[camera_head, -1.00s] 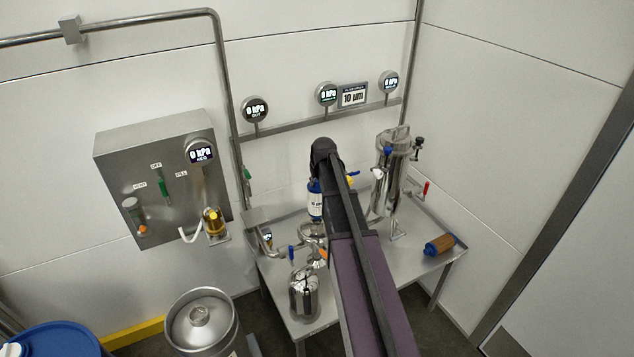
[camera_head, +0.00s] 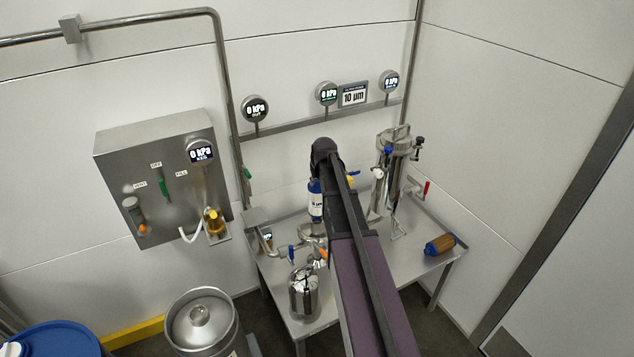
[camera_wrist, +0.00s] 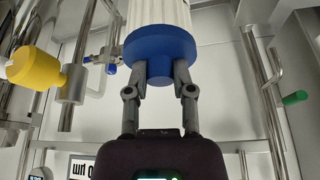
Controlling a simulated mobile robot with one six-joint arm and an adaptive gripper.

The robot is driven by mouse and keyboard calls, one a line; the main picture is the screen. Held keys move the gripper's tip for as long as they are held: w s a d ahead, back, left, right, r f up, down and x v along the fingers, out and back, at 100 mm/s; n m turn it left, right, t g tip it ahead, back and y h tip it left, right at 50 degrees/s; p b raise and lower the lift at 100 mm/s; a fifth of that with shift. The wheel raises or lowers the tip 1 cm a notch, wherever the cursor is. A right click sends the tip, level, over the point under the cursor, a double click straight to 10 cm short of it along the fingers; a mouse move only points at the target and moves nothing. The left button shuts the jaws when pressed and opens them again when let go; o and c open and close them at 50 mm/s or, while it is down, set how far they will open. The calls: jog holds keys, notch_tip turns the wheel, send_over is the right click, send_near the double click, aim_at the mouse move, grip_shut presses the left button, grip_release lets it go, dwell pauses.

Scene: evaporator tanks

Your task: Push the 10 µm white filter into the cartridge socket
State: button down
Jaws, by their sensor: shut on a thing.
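The white filter (camera_wrist: 158,12) has a blue end cap (camera_wrist: 160,45) with a blue knob. In the wrist view my gripper (camera_wrist: 160,72) is shut on that knob. In the head view the filter (camera_head: 315,203) shows as a white body with a label and a blue top, upright to the left of my arm. Its lower end is above a round steel housing (camera_head: 313,233) on the bench. My arm hides part of this area, and I cannot tell whether the filter touches the socket. My gripper's fingers are hidden in the head view.
A tall steel vessel (camera_head: 393,165) stands at the back right of the bench (camera_head: 410,262). A brown filter with blue ends (camera_head: 440,245) lies at the right. A small steel pot (camera_head: 304,295) stands in front. The wall display (camera_head: 353,96) reads 10 µm.

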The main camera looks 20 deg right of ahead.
aim_at(318, 187)
jog(key=shift+f+b, duration=1.85)
jog(key=shift+c, duration=2)
grip_release()
jog(key=shift+r, duration=0.1)
jog(key=shift+r+p, duration=3.5)
jog(key=shift+p, duration=0.1)
jog(key=s+a+f+n+g, duration=0.1)
jog(key=s+a+g, duration=0.3)
jog(key=s+a, duration=1.9)
jog(key=shift+s+f+n+g+y, duration=0.3)
jog(key=shift+s+n+y, duration=0.15)
jog(key=shift+s, duration=0.8)
